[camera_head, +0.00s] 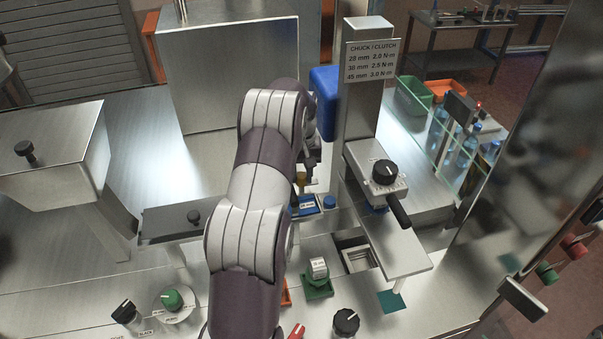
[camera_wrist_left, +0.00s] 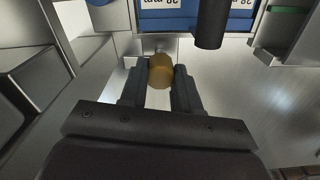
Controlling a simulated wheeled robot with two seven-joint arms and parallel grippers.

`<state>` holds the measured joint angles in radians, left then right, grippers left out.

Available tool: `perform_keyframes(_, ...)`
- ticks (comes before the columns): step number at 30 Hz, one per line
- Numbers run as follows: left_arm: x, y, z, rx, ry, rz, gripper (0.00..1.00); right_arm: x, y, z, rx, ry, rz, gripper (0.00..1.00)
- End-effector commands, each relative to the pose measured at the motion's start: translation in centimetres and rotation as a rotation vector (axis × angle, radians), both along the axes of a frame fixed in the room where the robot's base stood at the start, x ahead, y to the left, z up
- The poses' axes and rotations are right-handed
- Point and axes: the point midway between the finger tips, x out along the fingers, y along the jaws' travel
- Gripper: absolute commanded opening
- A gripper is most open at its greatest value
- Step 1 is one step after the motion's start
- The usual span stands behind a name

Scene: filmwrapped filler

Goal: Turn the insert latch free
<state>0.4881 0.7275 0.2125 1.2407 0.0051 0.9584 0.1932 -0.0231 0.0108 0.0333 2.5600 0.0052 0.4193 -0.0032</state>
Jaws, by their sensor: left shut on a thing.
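My left arm reaches in from the bottom of the head view and hides much of the middle of the bench. My left gripper (camera_wrist_left: 160,88) has its two dark fingers on either side of a brass-coloured round knob (camera_wrist_left: 160,70) and is shut on it. The knob appears to be the insert latch; its base is hidden. A bit of brass also shows beside the arm in the head view (camera_head: 301,180). Blue labelled blocks (camera_wrist_left: 185,20) stand just beyond the knob, with a dark cylinder (camera_wrist_left: 211,25) hanging in front of them. My right gripper is not in view.
A steel post with a chuck/clutch sign (camera_head: 373,62) carries a bracket with a black knob (camera_head: 385,172) and handle (camera_head: 398,210). A square opening (camera_head: 357,255) lies below. A green holder (camera_head: 318,287), green dial (camera_head: 171,299) and black knob (camera_head: 346,321) stand in front.

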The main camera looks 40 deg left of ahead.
Motion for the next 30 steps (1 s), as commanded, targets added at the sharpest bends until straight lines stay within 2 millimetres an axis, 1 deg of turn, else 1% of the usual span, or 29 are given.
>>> perform_keyframes(1,-0.37,-0.24,-0.62,-0.009,0.016,0.015,0.01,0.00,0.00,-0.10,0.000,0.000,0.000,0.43)
perform_keyframes(9,-0.38,-0.24,-0.62,-0.009,0.015,0.068,0.01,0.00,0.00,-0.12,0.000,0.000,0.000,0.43)
perform_keyframes(21,-0.36,-0.22,-0.57,-0.008,0.014,0.072,0.01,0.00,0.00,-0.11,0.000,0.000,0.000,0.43)
perform_keyframes(22,-0.36,-0.22,-0.57,-0.008,0.014,0.072,0.35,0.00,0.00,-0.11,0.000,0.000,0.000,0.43)
perform_keyframes(23,-0.35,-0.22,-0.56,-0.008,0.014,0.072,0.44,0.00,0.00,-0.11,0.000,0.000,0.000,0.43)
perform_keyframes(24,-0.32,-0.20,-0.52,-0.007,0.013,0.072,0.57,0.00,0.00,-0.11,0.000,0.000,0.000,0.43)
perform_keyframes(30,-0.17,-0.10,-0.27,-0.003,0.007,0.072,0.57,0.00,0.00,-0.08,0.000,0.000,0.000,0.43)
